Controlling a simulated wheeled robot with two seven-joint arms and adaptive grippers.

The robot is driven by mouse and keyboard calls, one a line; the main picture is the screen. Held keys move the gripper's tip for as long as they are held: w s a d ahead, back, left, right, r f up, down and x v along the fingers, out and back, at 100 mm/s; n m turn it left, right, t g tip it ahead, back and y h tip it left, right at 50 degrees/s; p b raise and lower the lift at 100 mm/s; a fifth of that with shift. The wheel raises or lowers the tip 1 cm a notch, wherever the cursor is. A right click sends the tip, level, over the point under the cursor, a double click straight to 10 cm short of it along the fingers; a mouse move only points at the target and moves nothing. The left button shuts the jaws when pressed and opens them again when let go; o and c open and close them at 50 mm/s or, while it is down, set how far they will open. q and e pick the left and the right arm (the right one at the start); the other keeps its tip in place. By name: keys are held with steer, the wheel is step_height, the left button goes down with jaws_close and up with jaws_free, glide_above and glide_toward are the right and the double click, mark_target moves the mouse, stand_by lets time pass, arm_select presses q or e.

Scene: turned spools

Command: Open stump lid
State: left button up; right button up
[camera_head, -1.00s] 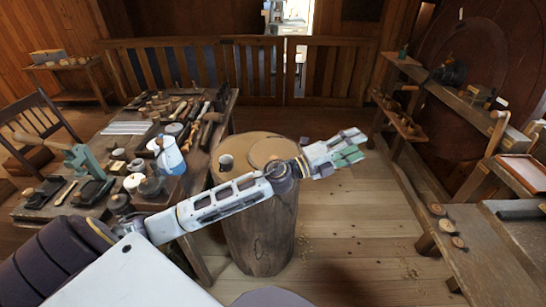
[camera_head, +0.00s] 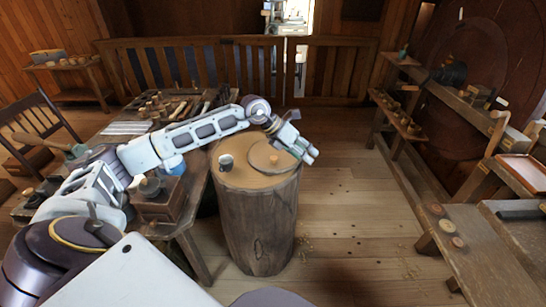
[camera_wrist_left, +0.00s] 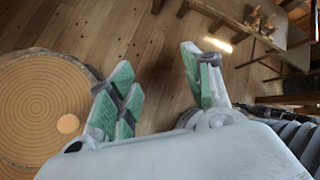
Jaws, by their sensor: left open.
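The wooden stump (camera_head: 255,225) stands upright on the floor, with bark on its side and a pale flat top. My left gripper (camera_head: 311,155) is open and empty, above and to the right of the lid. Its green-padded fingers (camera_wrist_left: 158,75) show apart in the left wrist view, pointing over the floor beside the stump. My right gripper is not in view.
A cluttered workbench (camera_head: 190,205) is at the left, partly behind my left arm. A low bench (camera_head: 470,235) with small round pieces is at the right. Floor between is clear.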

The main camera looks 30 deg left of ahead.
arm_select(q)
steer(key=a+r+n+g+y, duration=0.1)
steer(key=a+y, duration=0.4)
steer(key=a, duration=1)
steer(key=shift+s+a+r+y, duration=0.3)
steer(key=shift+s+a+y, duration=0.1)
steer(key=shift+s, duration=0.05)
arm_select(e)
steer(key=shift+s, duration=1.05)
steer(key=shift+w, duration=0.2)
